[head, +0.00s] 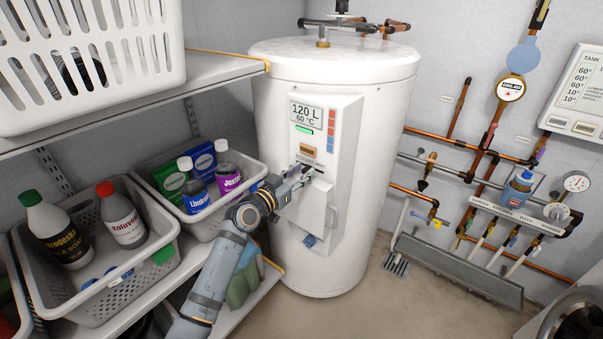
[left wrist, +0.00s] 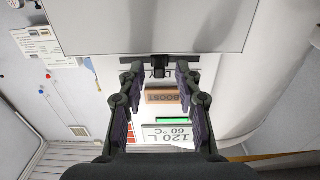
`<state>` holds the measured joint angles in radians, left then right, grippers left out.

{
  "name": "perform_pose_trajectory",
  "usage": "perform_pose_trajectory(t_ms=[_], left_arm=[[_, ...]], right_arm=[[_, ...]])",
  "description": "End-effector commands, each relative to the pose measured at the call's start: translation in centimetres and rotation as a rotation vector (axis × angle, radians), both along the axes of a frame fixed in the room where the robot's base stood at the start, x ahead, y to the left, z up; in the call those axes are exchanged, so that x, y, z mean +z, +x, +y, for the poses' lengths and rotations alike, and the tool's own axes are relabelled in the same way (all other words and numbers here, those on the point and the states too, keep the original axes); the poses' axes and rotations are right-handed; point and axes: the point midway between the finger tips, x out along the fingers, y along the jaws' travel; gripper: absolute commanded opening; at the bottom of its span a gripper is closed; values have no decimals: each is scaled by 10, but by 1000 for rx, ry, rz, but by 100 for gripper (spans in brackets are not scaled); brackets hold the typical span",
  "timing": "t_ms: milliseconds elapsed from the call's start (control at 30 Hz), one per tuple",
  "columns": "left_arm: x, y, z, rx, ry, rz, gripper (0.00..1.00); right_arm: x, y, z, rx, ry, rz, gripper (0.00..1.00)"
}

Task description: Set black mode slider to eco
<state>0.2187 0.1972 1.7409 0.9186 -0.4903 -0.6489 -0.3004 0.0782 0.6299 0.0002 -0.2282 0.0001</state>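A white water heater (head: 278,230) has a control panel (head: 345,135) with a display reading 120 L, 60 °C (head: 306,115). My left gripper (head: 303,178) is at the panel, below the display and the brown button. In the left wrist view the picture is upside down. My left gripper (left wrist: 160,78) is open there, its fingers apart on both sides of a small black slider knob (left wrist: 160,67). I cannot tell whether either finger touches it. The brown BOOST button (left wrist: 162,96) lies between the fingers. Lettering by the knob is mostly hidden. My right gripper is not in view.
A pale flat panel (left wrist: 155,25) stands close to the fingertips in the left wrist view. A shelf with a bottle basket (head: 105,300) and a white crate (head: 95,95) flanks my arm on the left. Copper pipes (head: 465,140) run along the right wall.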

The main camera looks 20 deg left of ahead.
Motion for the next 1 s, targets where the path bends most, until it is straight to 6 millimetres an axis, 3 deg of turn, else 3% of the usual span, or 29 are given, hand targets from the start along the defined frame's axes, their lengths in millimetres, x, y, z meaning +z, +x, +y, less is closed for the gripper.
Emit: perform_pose_trajectory(t_ms=[300, 567, 1000], left_arm=[[0, 5, -2, -1, 1, 1, 34], [0, 5, -2, 0, 1, 1, 0], [-2, 6, 0, 0, 2, 0, 0]], right_arm=[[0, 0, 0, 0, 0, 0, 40], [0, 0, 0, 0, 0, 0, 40], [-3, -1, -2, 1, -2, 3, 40]])
